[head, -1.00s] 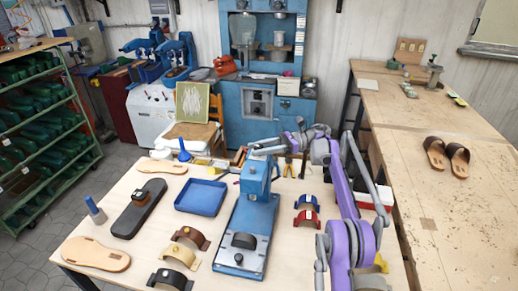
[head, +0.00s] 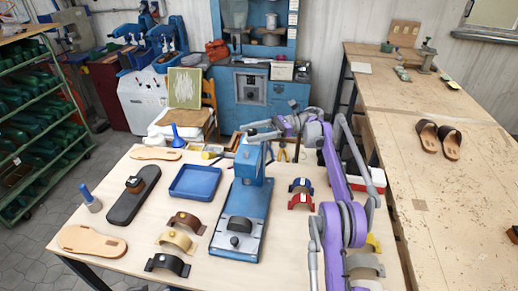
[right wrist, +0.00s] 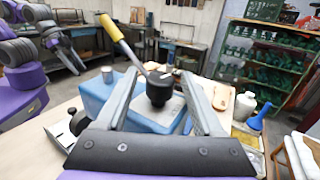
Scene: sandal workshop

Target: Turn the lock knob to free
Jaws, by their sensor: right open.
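The blue press (head: 234,220) stands on the wooden work table, with a tall blue head (head: 247,166) at its back end. My right gripper (head: 252,135) is at the top of this head. In the right wrist view its two fingers (right wrist: 163,92) are spread apart, with a black hub (right wrist: 159,88) showing between them. A lever with a yellow grip (right wrist: 116,34) rises from the hub. I cannot tell whether the fingers touch the hub, or which part is the lock knob.
A blue tray (head: 196,182), a dark sandal sole (head: 133,196) and several curved straps (head: 174,240) lie left of the press. Red and blue straps (head: 301,198) lie on its right, near my arm. A long bench (head: 440,190) holds finished sandals.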

